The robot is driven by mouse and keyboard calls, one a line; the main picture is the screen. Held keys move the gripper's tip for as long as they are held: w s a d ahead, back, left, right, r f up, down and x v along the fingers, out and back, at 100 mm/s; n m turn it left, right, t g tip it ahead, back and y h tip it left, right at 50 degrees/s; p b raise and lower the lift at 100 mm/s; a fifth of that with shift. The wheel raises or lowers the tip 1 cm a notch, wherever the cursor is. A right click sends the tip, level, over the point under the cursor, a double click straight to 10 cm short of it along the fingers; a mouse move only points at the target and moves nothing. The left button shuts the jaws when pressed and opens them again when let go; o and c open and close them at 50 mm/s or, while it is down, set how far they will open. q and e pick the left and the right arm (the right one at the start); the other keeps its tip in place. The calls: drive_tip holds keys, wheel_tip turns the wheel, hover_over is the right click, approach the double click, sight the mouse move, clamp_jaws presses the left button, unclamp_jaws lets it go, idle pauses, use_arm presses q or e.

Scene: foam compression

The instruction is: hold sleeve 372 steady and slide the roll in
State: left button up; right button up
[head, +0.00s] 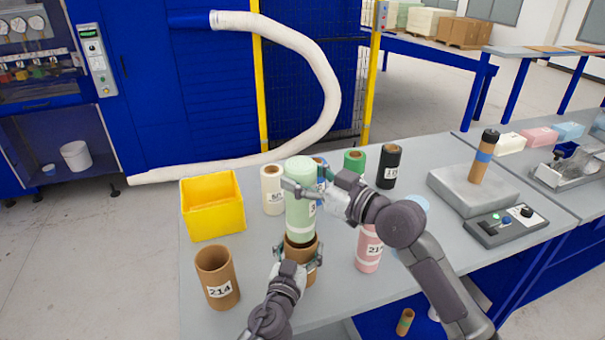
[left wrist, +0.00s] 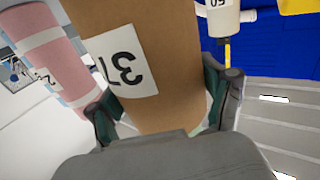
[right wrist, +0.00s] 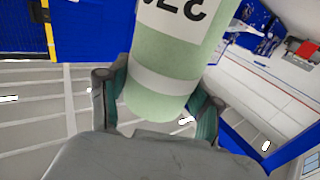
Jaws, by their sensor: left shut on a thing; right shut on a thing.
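The brown cardboard sleeve (head: 301,270) stands upright on the grey table. Its label, partly visible in the left wrist view (left wrist: 124,62), reads 37 with the rest cut off. My left gripper (head: 298,262) is shut around the sleeve's side. The pale green roll (head: 299,215) is upright directly above the sleeve, with its lower end at the sleeve's mouth. I cannot tell how far inside it reaches. My right gripper (head: 304,190) is shut on the roll's upper part. The right wrist view shows the roll (right wrist: 160,85) between both fingers, its label partly cut off.
A brown tube labelled 214 (head: 217,277) stands left, a pink roll (head: 368,250) right. White (head: 272,190), green (head: 354,161) and black (head: 388,166) rolls stand behind. A yellow bin (head: 212,208) is back left. A grey platform (head: 470,190) and control box (head: 504,227) lie right.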

sight(312, 225)
drive_tip(key=shift+f, duration=1.7)
drive_tip(key=shift+f, duration=0.2)
drive_tip(key=shift+f, duration=1.8)
drive_tip(key=shift+f, duration=0.15)
drive_tip(key=shift+f, duration=1.1)
drive_tip(key=shift+f, duration=0.4)
drive_tip(key=shift+f, duration=0.3)
drive_tip(key=shift+f, duration=0.15)
drive_tip(key=shift+f, duration=1.9)
